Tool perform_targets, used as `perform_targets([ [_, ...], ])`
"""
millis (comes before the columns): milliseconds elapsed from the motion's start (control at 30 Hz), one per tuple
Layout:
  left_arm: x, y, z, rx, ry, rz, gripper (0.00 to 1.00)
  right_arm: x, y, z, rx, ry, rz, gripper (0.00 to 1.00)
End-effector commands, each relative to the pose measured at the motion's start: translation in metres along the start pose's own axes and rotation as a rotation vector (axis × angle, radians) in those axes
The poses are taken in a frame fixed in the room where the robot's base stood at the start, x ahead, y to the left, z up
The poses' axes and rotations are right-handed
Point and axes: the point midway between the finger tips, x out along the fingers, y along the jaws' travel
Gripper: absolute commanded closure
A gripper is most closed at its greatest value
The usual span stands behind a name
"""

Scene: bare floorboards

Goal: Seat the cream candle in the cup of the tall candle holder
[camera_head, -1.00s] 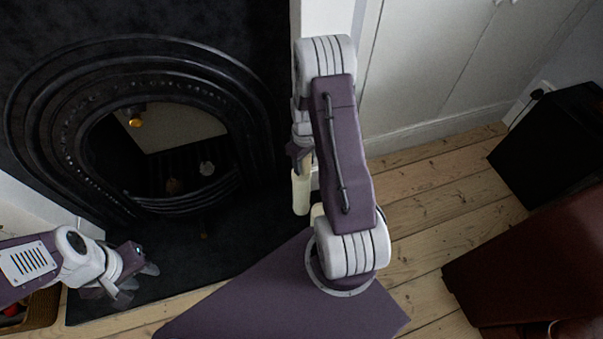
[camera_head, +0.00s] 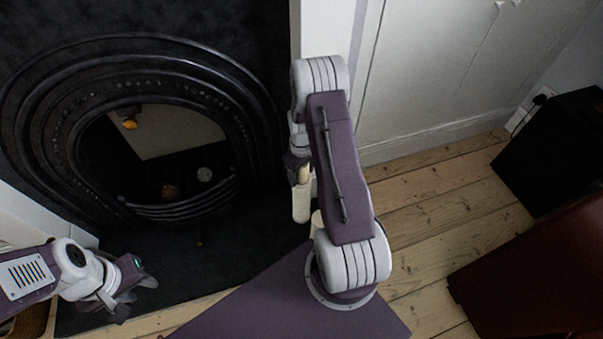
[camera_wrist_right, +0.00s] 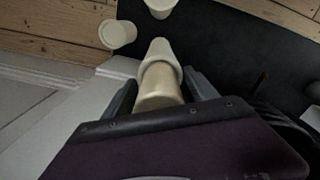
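My right gripper (camera_wrist_right: 161,80) is shut on the cream candle (camera_wrist_right: 158,92), which lies between its two dark fingers. Beyond the candle's end, in the right wrist view, is the wider pale rim of the tall candle holder (camera_wrist_right: 159,51). The candle overlaps the rim, and I cannot tell whether its end is inside the cup. In the head view the yellowish candle (camera_head: 304,174) shows just above the pale upright holder (camera_head: 301,205), roughly in line with it. My right arm hides part of this area. My left gripper (camera_head: 136,291) is open and empty at the lower left.
Two other pale holders (camera_wrist_right: 118,33) (camera_wrist_right: 161,7) stand near the tall one. A black fireplace (camera_head: 150,210) with a dark hearth is at the left. A black box (camera_head: 550,150) and a dark red piece of furniture (camera_head: 530,270) stand at the right. Floorboards between are clear.

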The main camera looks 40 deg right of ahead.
Motion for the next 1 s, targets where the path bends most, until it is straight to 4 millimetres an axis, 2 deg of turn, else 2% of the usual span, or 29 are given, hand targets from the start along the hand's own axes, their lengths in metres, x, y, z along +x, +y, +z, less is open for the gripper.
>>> perform_targets([
  [300, -0.002, 0.000, 0.000, 0.000, 0.000, 0.000, 0.64, -0.004, 0.000, 0.000, 0.000, 0.001, 0.000, 0.33],
  [367, -0.009, 0.000, -0.001, 0.000, 0.000, 0.000, 0.64, -0.014, 0.000, 0.000, 0.000, 0.001, 0.001, 0.33],
  [600, -0.049, 0.001, -0.005, 0.000, 0.000, 0.000, 0.64, -0.080, 0.000, 0.000, 0.000, 0.002, 0.001, 0.33],
  [700, -0.061, 0.001, -0.006, 0.000, 0.000, 0.000, 0.64, -0.101, 0.000, 0.000, 0.000, 0.001, 0.001, 0.33],
  [833, -0.069, 0.001, -0.007, 0.000, 0.000, 0.000, 0.64, -0.118, 0.000, 0.000, 0.000, 0.000, 0.000, 0.33],
  [1000, -0.070, 0.001, -0.007, 0.000, 0.000, 0.000, 0.64, -0.124, 0.000, 0.000, 0.000, 0.000, 0.000, 0.33],
])
